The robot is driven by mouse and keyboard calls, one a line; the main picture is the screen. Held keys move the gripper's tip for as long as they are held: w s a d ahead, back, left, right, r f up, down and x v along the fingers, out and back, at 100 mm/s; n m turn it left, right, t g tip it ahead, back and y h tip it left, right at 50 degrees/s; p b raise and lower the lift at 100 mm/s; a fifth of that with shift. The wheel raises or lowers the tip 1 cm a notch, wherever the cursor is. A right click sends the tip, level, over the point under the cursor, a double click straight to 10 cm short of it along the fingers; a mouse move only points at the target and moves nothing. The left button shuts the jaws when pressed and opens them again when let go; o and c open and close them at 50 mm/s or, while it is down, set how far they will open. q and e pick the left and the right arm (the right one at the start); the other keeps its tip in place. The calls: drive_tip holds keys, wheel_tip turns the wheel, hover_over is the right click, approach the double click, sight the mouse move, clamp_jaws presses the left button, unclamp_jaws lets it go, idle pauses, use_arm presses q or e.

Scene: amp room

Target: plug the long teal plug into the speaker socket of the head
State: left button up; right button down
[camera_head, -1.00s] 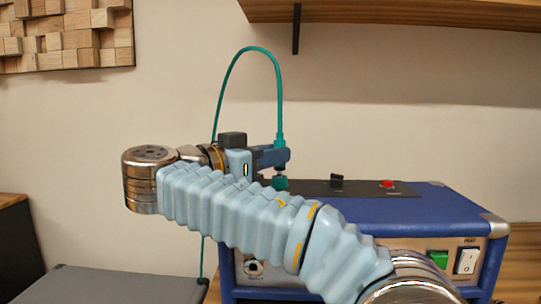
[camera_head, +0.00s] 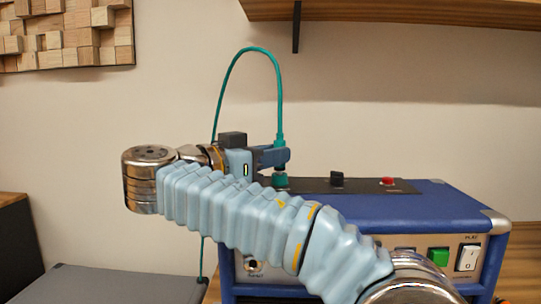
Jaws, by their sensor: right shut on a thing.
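The blue amp head (camera_head: 440,206) stands on a wooden surface at the right, with a dark panel along its top. The teal plug (camera_head: 280,181) points down at the left end of that panel, and its teal cable (camera_head: 262,50) arches up and over to the left. My right gripper (camera_head: 282,158) is shut on the plug from the left, just above the panel. I cannot tell whether the plug's tip is in a socket or which socket lies beneath it. My right arm hides part of the head's front. My left gripper is not in view.
On the top panel are a black knob (camera_head: 337,179) and a red button (camera_head: 387,181). A green switch (camera_head: 439,258) and a white switch (camera_head: 467,259) are on the front, with a round jack (camera_head: 253,265) at the left. A wooden shelf (camera_head: 400,12) overhangs above.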

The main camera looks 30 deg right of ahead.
drive_tip(key=shift+f+b, duration=0.3)
idle(0.4)
drive_tip(key=c, duration=0.9)
unclamp_jaws()
